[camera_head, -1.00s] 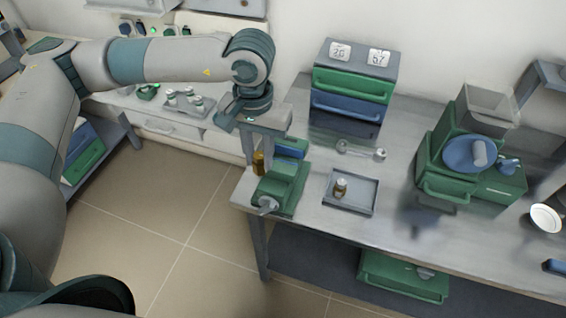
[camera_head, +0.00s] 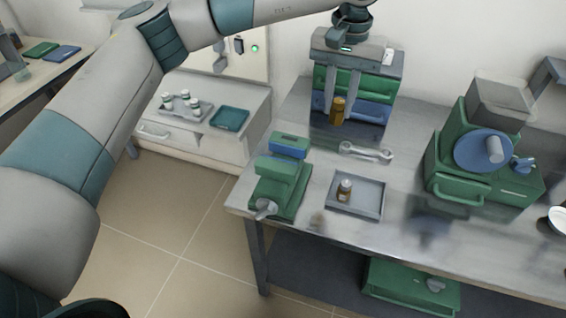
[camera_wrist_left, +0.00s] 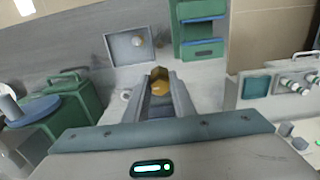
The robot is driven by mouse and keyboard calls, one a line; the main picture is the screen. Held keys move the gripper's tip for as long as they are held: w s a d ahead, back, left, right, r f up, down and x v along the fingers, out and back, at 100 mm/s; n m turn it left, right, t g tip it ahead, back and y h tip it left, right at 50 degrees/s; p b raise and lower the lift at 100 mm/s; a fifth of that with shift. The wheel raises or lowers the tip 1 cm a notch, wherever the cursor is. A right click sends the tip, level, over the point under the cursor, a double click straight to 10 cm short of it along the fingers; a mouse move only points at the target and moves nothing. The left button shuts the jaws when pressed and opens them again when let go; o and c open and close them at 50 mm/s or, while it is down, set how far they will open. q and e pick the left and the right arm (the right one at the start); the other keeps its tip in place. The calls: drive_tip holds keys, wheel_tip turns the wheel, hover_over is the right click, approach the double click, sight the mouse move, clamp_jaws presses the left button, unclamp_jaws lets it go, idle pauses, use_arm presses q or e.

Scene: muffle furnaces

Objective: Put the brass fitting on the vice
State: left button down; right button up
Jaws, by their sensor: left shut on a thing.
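The brass fitting (camera_head: 338,110) is held between the fingers of my left gripper (camera_head: 342,100), in front of the drawer box at the back of the bench. The left wrist view also shows the fitting (camera_wrist_left: 158,82) at the fingertips. The green vice (camera_head: 279,180), with a blue part on top, stands at the bench's left front corner, to the left of and nearer than the gripper. The vice (camera_wrist_left: 198,35) also shows at the top of the left wrist view, apart from the fitting. My right gripper is out of view.
A grey tray (camera_head: 368,206) with a small bottle (camera_head: 344,189) lies right of the vice. A wrench (camera_head: 366,152) lies behind the tray. The drawer box (camera_head: 393,88) is close behind the gripper. A green machine (camera_head: 462,178) stands to the right.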

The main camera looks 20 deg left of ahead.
use_arm(q)
drive_tip(key=shift+a, duration=0.1)
